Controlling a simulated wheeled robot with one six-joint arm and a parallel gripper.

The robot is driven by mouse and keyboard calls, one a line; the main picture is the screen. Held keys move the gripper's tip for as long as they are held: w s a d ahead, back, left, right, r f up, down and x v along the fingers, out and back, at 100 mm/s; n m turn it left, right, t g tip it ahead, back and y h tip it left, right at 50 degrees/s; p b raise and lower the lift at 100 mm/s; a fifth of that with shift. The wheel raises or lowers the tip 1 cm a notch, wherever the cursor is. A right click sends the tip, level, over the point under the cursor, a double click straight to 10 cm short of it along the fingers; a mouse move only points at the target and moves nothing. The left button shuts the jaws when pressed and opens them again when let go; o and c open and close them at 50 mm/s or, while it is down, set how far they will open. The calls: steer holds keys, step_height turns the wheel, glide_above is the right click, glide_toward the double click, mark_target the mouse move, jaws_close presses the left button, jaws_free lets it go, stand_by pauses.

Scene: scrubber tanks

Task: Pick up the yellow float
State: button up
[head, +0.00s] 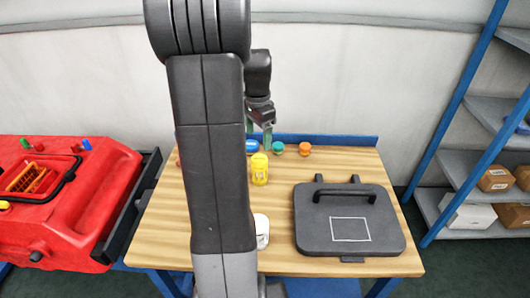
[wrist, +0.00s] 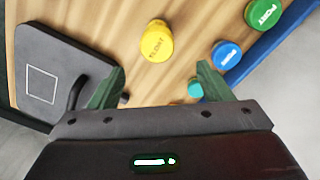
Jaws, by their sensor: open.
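The yellow float (head: 260,170) stands upright on the wooden table in the head view, right of my arm. In the wrist view the yellow float (wrist: 157,43) shows its round lettered top, ahead of my fingers and roughly centred between them. My gripper (head: 258,140) hangs above the back of the table, beyond the float in the head view. In the wrist view my gripper (wrist: 161,70) has its two green fingers spread apart with nothing between them. The float is apart from both fingers.
Blue (head: 252,146), green (head: 278,148) and orange (head: 305,149) pieces stand along the table's back edge. A dark grey lid (head: 375,235) with a handle lies at right. A white item (head: 262,231) is partly hidden by my arm. A red machine (head: 60,215) stands left, shelves (head: 470,160) right.

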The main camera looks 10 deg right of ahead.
mark_target(258, 158)
steer(key=shift+w+d+f, duration=0.1)
steer(key=shift+w+f, duration=0.05)
steer(key=shift+f, duration=0.2)
step_height(258, 158, down, 8)
steer(key=shift+r+p, duration=0.2)
steer(key=shift+p, duration=0.1)
steer(key=shift+s+a+f+p, duration=0.1)
steer(key=shift+s+f+p, duration=0.1)
steer(key=shift+f, duration=0.7)
steer(key=shift+s+a+f+p, duration=0.1)
steer(key=shift+f+p, duration=0.1)
steer(key=shift+f, duration=0.65)
steer(key=shift+s+f+p, duration=0.15)
steer(key=shift+f+p, duration=0.05)
steer(key=shift+f, duration=0.7)
steer(key=c, duration=1.1)
